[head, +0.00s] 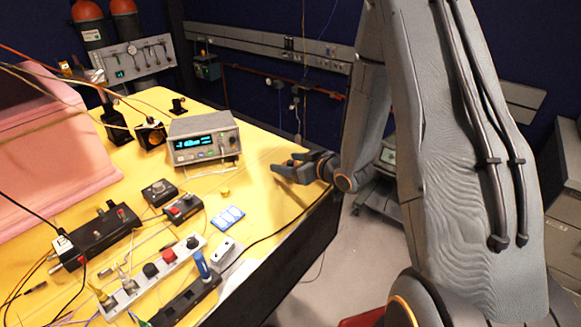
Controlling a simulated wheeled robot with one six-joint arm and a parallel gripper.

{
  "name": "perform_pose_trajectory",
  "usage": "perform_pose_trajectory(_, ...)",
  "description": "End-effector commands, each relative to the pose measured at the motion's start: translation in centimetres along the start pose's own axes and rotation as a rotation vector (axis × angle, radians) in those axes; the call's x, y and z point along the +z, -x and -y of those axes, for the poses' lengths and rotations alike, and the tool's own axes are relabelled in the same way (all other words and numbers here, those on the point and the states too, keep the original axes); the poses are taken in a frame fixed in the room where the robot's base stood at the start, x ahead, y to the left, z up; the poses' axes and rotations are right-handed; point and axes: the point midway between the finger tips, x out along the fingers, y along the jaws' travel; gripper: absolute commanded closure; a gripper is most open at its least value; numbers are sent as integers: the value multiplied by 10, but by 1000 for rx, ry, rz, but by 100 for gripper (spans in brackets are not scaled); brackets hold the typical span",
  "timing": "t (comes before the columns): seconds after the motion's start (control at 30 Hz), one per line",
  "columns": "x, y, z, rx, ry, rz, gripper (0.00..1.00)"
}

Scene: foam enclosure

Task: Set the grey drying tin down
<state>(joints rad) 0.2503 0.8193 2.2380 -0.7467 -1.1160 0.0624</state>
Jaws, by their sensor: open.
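My gripper (285,170) is low over the yellow table top (255,208), near its right edge and to the right of the grey instrument with the lit display. Its dark grey fingers point left and are open. I cannot make out a grey drying tin for certain. The fingers are small and dark here, and I cannot tell whether anything grey lies between or behind them.
The grey display instrument (203,140) stands left of my gripper. A blue-and-white pad (228,217), a small yellow block (225,192), a power strip (150,275) and several control boxes and cables crowd the left and front. Bare table lies around the gripper.

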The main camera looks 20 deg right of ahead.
Motion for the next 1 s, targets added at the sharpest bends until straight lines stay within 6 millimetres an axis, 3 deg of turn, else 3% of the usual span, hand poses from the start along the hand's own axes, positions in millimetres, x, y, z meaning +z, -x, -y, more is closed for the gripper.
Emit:
perform_pose_trajectory(0.23,-2,-28,-2,-1,1,0,39)
perform_pose_trajectory(0.53,-1,-34,-3,0,0,1,39)
perform_pose_trajectory(0.57,-1,-34,-3,0,0,1,41)
perform_pose_trajectory(0.8,-1,-33,-3,0,0,0,78)
perform_pose_trajectory(1.0,-1,-33,-3,0,0,0,82)
